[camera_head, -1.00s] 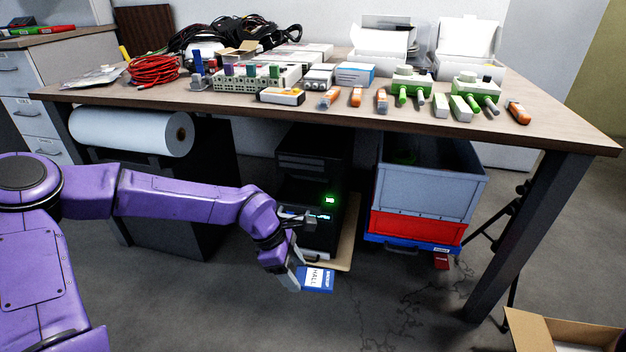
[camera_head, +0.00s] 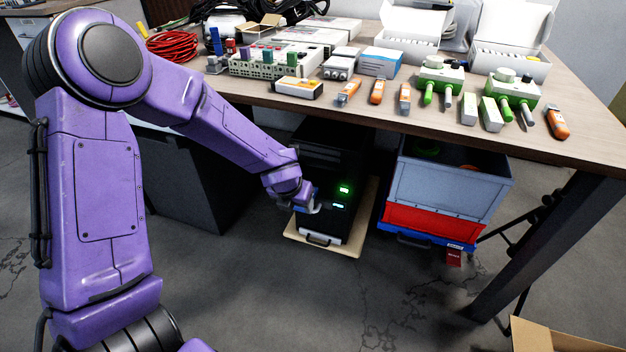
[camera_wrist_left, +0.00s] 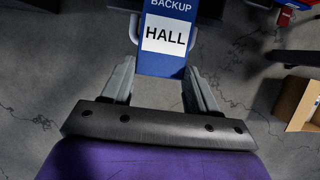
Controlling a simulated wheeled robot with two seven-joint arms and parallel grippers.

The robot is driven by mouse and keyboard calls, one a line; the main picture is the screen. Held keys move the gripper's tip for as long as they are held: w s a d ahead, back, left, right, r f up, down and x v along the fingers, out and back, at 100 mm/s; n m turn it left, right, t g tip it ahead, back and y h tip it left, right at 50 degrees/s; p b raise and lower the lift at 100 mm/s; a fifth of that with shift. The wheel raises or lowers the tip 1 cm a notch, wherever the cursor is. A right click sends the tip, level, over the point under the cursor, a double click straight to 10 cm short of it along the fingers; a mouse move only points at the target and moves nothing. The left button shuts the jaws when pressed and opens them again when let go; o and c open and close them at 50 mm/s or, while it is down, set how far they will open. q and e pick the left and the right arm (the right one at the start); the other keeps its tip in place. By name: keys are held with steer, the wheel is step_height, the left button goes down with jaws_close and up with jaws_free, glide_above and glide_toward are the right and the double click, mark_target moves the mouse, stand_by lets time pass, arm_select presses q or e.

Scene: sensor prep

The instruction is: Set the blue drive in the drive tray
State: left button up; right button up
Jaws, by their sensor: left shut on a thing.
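My left gripper (camera_head: 308,205) is in front of the black computer tower (camera_head: 322,148) under the table. In the left wrist view the gripper (camera_wrist_left: 161,75) is shut on the blue drive (camera_wrist_left: 160,69), which has a white label reading HALL under the word BACKUP. The drive's far end runs off the top of that view. In the head view the drive is mostly hidden by the gripper. Green lights glow on the tower's front, just right of the gripper. I cannot make out the drive tray clearly or tell whether the drive touches it. My right gripper is not in view.
The tower stands on a pale wooden board (camera_head: 353,243). To its right is a grey crate (camera_head: 452,190) on a red one (camera_head: 428,221). The tabletop (camera_head: 560,150) overhangs the tower. An open cardboard box (camera_head: 560,338) is at lower right. Floor in front is clear.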

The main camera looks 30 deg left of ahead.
arm_select(q)
steer(key=w+a, duration=0.1)
steer(key=w, duration=0.6)
steer(key=w+a, duration=0.1)
steer(key=w, duration=0.2)
steer(key=shift+w+a+f, duration=0.15)
steer(key=shift+w+a, duration=0.15)
steer(key=shift+w, duration=0.05)
step_height(320, 180, down, 4)
steer(key=shift+r+b, duration=0.25)
steer(key=shift+b, duration=0.65)
steer(key=shift+r, duration=0.15)
steer(key=o, duration=1.1)
steer(key=shift+r, duration=0.1)
steer(key=p+v, duration=0.2)
steer(key=v, duration=0.4)
steer(key=shift+r, duration=0.2)
steer(key=shift+s+r+p, duration=0.3)
steer(key=shift+r, duration=0.1)
